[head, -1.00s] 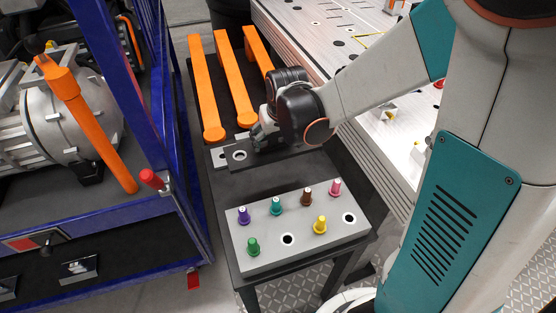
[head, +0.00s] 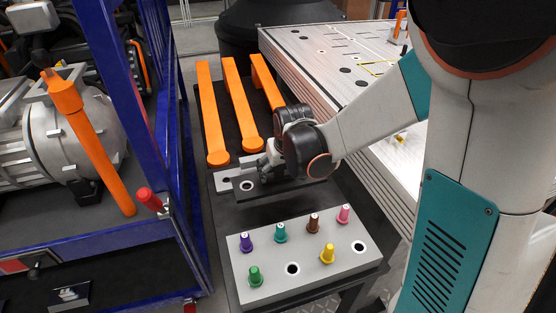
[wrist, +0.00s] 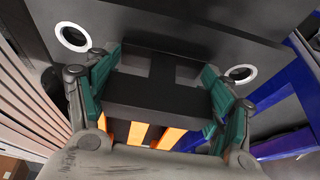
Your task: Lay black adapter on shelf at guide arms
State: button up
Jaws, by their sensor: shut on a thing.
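The black adapter (head: 267,189) is a dark flat plate with a white-ringed hole at its left end. My gripper (head: 272,158) is shut on it from above. In the wrist view the fingers (wrist: 158,100) clasp the dark bar of the adapter (wrist: 175,28), whose plate shows two white-ringed holes. The orange guide arms (head: 240,105) lie side by side on the black shelf (head: 222,218), just behind the adapter. I cannot tell whether the adapter touches the shelf. My wrist hides its right end.
A grey plate (head: 226,180) lies just behind the adapter's left end. A grey block (head: 310,270) with several coloured pegs stands in front, with bare shelf between. A blue frame (head: 150,140) rises at left; a slotted metal table (head: 345,100) is at right.

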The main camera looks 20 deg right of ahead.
jog(key=shift+f+b, duration=1.65)
jog(key=shift+f, duration=3.05)
jog(key=shift+f, duration=0.15)
jog(key=o, duration=2)
jog(key=shift+o, duration=0.2)
jog(key=shift+r, duration=0.2)
